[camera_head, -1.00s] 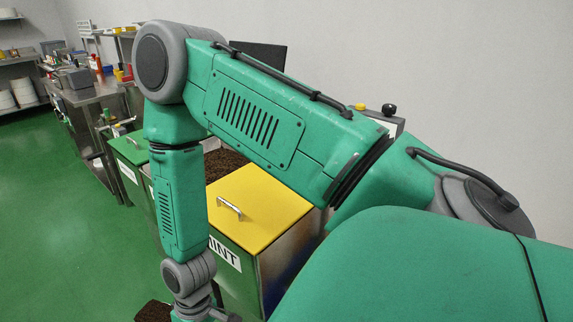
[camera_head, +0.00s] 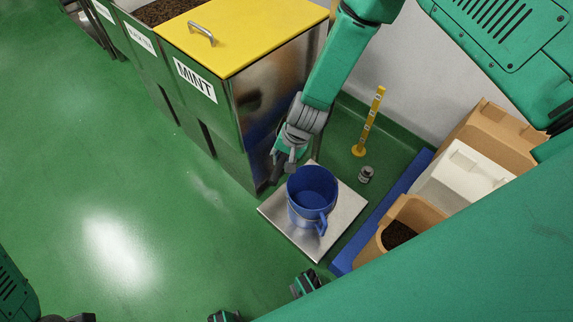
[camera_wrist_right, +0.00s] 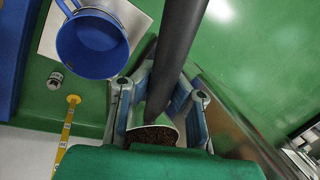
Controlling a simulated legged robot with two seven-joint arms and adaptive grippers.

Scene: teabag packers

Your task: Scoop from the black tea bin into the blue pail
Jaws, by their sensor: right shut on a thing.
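My right gripper (camera_head: 287,160) hangs beside the steel wall of the mint bin, just up and left of the blue pail (camera_head: 297,212). In the right wrist view my right gripper (camera_wrist_right: 160,100) is shut on the scoop (camera_wrist_right: 177,50), seen as a thick dark bar between the fingers. Dark tea shows in a pale-rimmed opening below it. The blue pail also shows in the wrist view (camera_wrist_right: 72,48), left of the gripper and apart from it. The pail stands upright on a steel plate (camera_head: 275,212). The black tea bin (camera_head: 142,40) is at upper left, open, with dark leaves inside.
The mint bin (camera_head: 235,28) has a closed yellow lid. A yellow upright gauge (camera_head: 370,120) and a small metal weight (camera_head: 365,174) stand right of the plate. Brown and white containers (camera_head: 462,175) sit on a blue base (camera_head: 345,262). The floor at left is clear.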

